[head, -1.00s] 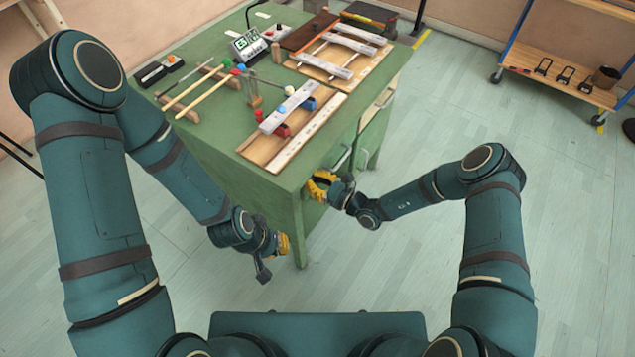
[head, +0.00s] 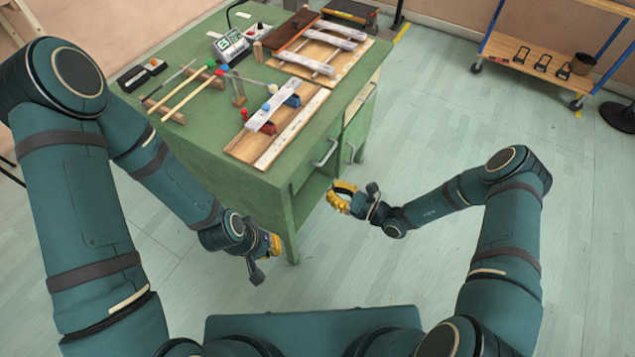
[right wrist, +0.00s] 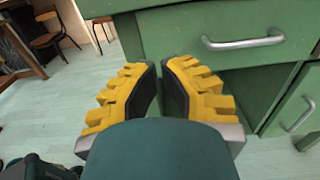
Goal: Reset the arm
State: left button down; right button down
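My right gripper (head: 341,196) is beside the front of the green workbench (head: 205,125), clear of the drawer handle. In the right wrist view its two yellow-backed fingers (right wrist: 160,85) stand apart with nothing between them. The drawer handle (right wrist: 243,41) is ahead and to the right in that view; it also shows in the head view (head: 326,152). My left gripper (head: 277,245) hangs low by the bench's near leg. Its fingers are seen edge-on and small, so I cannot tell its opening.
On the bench lie wooden boards with metal bars (head: 278,128), mallets (head: 188,97) and a small display (head: 231,45). A wooden-shelf cart (head: 540,60) stands at the back right. The floor to the right of the bench is clear. Chairs (right wrist: 50,32) show in the right wrist view.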

jog(key=shift+v, duration=1.55)
jog(key=shift+s, duration=0.1)
jog(key=s+a+n+g+h, duration=0.2)
jog(key=s+n+g, duration=0.4)
jog(key=s, duration=0.2)
jog(key=s+a+n+g+h, duration=0.2)
jog(key=s+a+n+g, duration=0.1)
jog(key=s+n+g, duration=0.35)
jog(key=s+d+r+n+t+h, duration=0.1)
jog(key=d+r+n+t+h, duration=0.3)
jog(key=n+h, duration=0.3)
jog(key=shift+s+d+r+n, duration=0.15)
jog(key=shift+s+d+n, duration=0.3)
jog(key=shift+n, duration=1.3)
